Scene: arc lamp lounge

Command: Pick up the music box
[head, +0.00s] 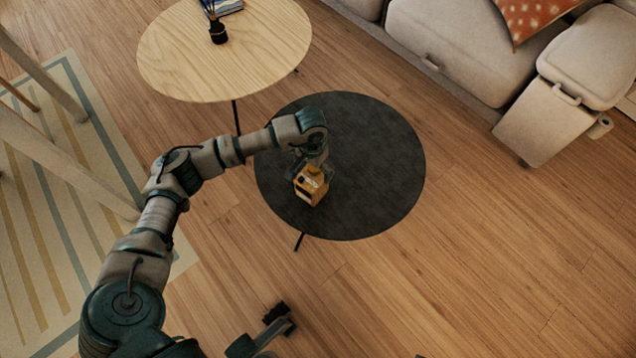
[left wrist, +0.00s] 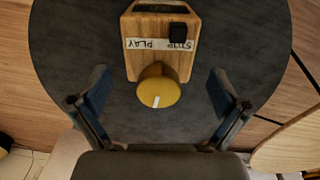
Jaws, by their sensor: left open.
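The music box (head: 309,186) is a small light-wood box with a yellow knob. It stands on the round dark table (head: 385,165). In the left wrist view the music box (left wrist: 150,60) shows a white label reading PLAY and STOP, a black switch and the round yellow knob (left wrist: 158,92) towards me. My left gripper (head: 316,170) is at the box, partly hiding it in the head view. In the left wrist view its open fingers (left wrist: 158,80) stand on either side of the knob end, with gaps to the box. They hold nothing.
A round light-wood table (head: 190,55) with a dark reed diffuser (head: 217,30) and a blue book stands behind. The dark table's right side is clear.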

